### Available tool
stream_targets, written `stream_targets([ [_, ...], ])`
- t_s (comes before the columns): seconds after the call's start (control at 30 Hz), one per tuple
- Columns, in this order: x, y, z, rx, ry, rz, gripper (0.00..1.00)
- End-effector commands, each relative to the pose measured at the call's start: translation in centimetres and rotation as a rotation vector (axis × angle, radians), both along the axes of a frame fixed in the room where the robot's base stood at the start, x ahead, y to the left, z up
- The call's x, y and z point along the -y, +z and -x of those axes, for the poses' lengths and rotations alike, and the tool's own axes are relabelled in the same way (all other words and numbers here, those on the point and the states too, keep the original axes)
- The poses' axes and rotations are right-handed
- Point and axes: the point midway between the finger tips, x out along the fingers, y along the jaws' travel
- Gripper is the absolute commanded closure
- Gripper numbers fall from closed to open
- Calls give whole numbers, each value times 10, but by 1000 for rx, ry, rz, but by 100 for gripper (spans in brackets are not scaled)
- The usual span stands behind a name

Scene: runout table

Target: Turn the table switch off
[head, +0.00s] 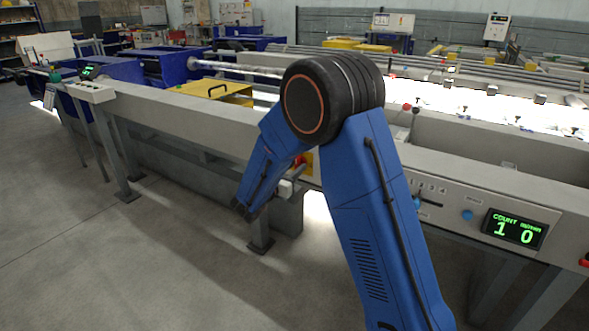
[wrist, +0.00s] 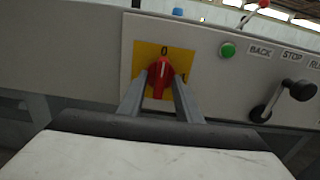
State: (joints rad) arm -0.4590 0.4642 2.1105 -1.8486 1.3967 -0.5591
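The table switch is a red rotary knob (wrist: 160,73) on a yellow plate (wrist: 143,52) marked 0 at the top and with a second mark at the right, partly covered by a finger. The knob looks upright, towards the 0. My gripper (wrist: 161,82) faces the plate in the wrist view, one grey finger on each side of the knob. The fingers stand apart with the knob between them; whether they touch it is hard to tell. In the head view the red knob (head: 300,162) is partly hidden behind my arm.
A green button (wrist: 227,49) and a black crank handle (wrist: 298,90) sit right of the switch, near BACK and STOP labels. The long grey runout table (head: 180,112) spans the view. A display (head: 514,229) reads count 1 and 0. The floor at left is free.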

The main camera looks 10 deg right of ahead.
Motion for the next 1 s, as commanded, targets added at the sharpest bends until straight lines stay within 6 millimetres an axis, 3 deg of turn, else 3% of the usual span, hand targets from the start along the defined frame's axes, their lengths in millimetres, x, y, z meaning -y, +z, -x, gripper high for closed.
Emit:
stream_targets([
  [0.27, -11, 0, 10, 1, 2, -1, 69],
  [1.0, -106, 0, 105, 0, 3, 0, 69],
])
